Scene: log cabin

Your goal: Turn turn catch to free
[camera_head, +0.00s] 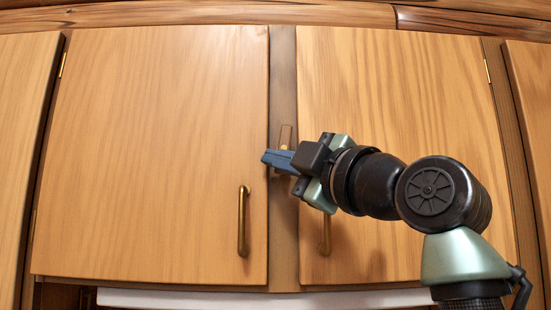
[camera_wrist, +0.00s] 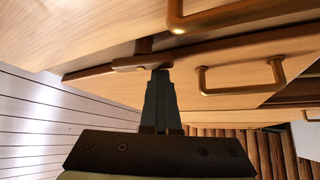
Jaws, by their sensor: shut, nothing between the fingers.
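The turn catch (camera_head: 286,135) is a small brown piece on the dark post between two wooden cabinet doors. In the head view its upper part stands roughly upright, and my gripper hides the lower part.
The left door (camera_head: 150,150) and right door (camera_head: 400,110) look closed. The left door's brass handle (camera_head: 243,222) hangs below and left of my gripper. The right door's handle (camera_head: 325,236) is partly behind my gripper. A white strip (camera_head: 190,298) runs below the doors.

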